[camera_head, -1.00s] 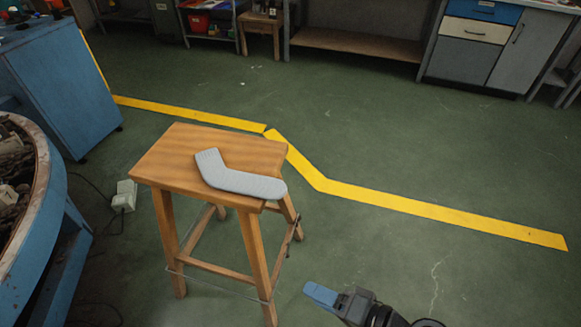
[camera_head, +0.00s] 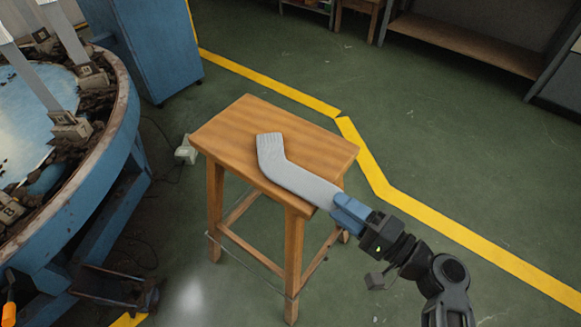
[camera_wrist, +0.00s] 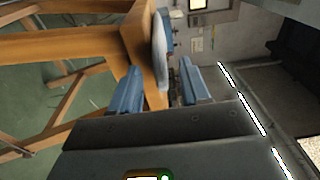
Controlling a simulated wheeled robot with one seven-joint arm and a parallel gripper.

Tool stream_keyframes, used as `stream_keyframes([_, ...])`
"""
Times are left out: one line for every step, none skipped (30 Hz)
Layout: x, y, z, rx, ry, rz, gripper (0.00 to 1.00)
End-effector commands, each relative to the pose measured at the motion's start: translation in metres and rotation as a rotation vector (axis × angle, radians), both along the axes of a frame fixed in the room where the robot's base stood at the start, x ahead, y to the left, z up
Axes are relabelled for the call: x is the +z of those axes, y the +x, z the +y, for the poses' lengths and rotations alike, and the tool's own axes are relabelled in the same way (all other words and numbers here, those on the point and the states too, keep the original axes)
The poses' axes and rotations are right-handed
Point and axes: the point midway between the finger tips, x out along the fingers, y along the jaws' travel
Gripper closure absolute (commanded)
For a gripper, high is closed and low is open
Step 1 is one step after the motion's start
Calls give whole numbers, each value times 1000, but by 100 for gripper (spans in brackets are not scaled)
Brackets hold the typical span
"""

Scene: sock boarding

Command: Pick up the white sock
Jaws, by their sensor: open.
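A pale grey-white sock (camera_head: 291,176) lies bent on the wooden stool's seat. Its ribbed end is near the middle of the seat and its toe end reaches the front right edge. My gripper (camera_head: 345,212) is at that toe end, with its blue fingers overlapping it in the head view. In the wrist view my gripper (camera_wrist: 158,88) is open, and the sock (camera_wrist: 161,40) shows edge-on beyond and between the fingers. I cannot tell whether the fingers touch it.
The wooden stool (camera_head: 231,117) stands on a green floor. A round blue machine (camera_head: 118,147) is at the left, with a blue cabinet (camera_head: 152,45) behind it. A yellow floor line (camera_head: 359,153) runs behind the stool. The floor at the right is mostly clear.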

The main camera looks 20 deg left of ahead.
Motion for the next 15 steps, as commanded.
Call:
stream_keyframes([0,3,7,2,0,0,54])
stream_keyframes([0,4,10,2,0,0,54])
stream_keyframes([0,6,14,2,0,-1,54])
stream_keyframes([0,6,16,2,0,-1,54])
stream_keyframes([0,7,17,1,0,0,54])
stream_keyframes([0,8,18,0,-1,0,54])
stream_keyframes([0,8,18,-1,-1,0,54])
stream_keyframes([0,8,19,-1,-1,0,54])
stream_keyframes([0,8,19,-1,-1,0,54])
stream_keyframes([0,8,19,-1,-1,0,54])
stream_keyframes([0,8,18,-1,-1,0,54])
stream_keyframes([0,8,18,-1,-1,0,54])
stream_keyframes([0,8,18,-1,-1,0,55])
stream_keyframes([0,8,18,-1,-1,0,58])
stream_keyframes([0,8,18,-1,-1,0,62])
